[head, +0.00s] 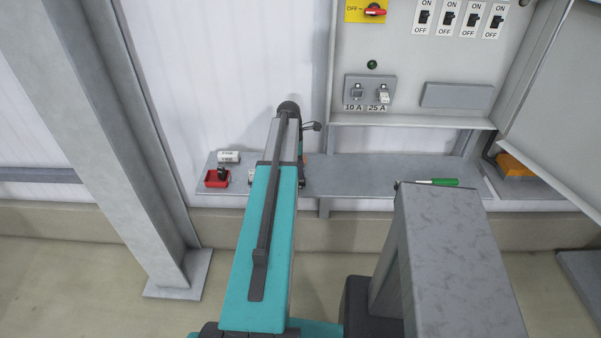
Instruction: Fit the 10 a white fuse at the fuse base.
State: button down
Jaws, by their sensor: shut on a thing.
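The fuse base (369,82) is a grey plate on the cabinet's back panel, with two holders labelled 10 A and 25 A. The left holder (357,92), above the 10 A label, looks grey with no white body in it. The right holder (384,94), above the 25 A label, shows a white piece. My teal arm reaches up and forward, left of the base. My gripper is hidden behind the arm, so its jaws and anything in them do not show. I cannot make out a separate white 10 A fuse.
A grey shelf (350,176) runs below the cabinet. It bears a red tray (217,179) with a dark item, a white labelled cylinder (228,157) and a green-handled tool (444,182). A green lamp (372,64) sits above the base. The open cabinet door (562,95) stands at right.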

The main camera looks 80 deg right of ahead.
jog(key=shift+r+b, duration=0.35)
jog(key=shift+r, duration=0.3)
jog(key=w+a+r+b, duration=0.1)
jog(key=w+a+b, duration=0.1)
jog(key=a, duration=0.5)
jog(key=w+a+r+b, duration=0.1)
jog(key=w+a+b, duration=0.1)
jog(key=a, duration=0.6)
jog(key=shift+a+r+b, duration=0.15)
jog(key=shift+a+b, duration=0.1)
jog(key=shift+b, duration=0.05)
